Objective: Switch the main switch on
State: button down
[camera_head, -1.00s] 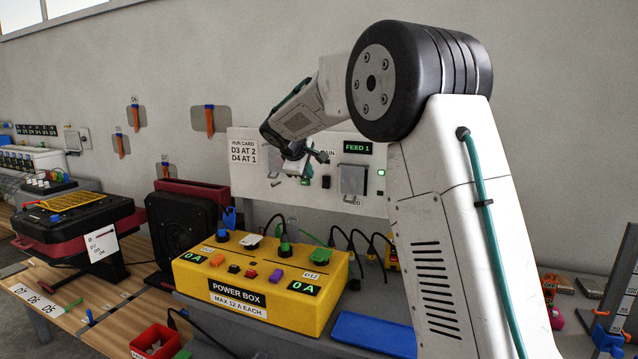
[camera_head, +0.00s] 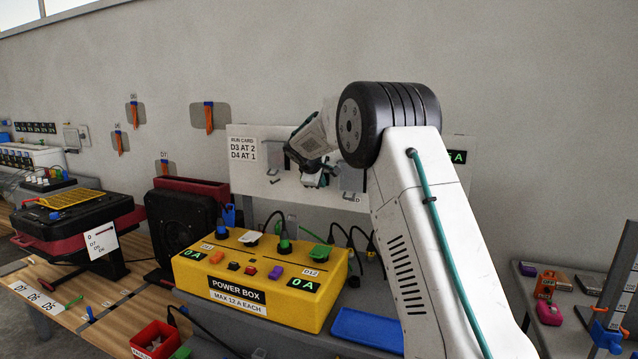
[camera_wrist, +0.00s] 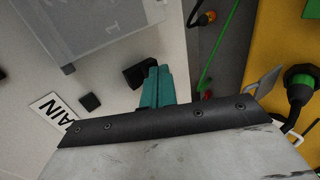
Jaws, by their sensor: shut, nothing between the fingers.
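The white panel (camera_head: 250,186) on the back wall bears the switches. In the wrist view a "MAIN" label (camera_wrist: 57,116) sits on the panel at the lower left. A small black square part (camera_wrist: 90,101) lies beside the label. A larger black switch-like block (camera_wrist: 136,75) stands right beside my teal fingertips; I cannot tell whether they touch it. My gripper (camera_wrist: 160,84) is shut and empty, close to the panel. In the head view my gripper (camera_head: 315,181) is in front of the panel's middle, and my arm hides the main switch there.
A clear cover (camera_wrist: 95,28) with a "1" is near the fingers. The yellow power box (camera_head: 262,285) with plugs and cables stands below the panel; both its displays read 0 A. A blue tray (camera_head: 368,331) lies to its right.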

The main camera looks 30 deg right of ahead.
jog(key=shift+w+d+f, duration=0.1)
jog(key=shift+d+f, duration=0.05)
dwell(0.3)
jog(key=shift+r, duration=1)
jog(key=s+a+f+v, duration=0.1)
jog(key=f+v, duration=0.1)
jog(key=v, duration=1.1)
jog(key=shift+a, duration=0.3)
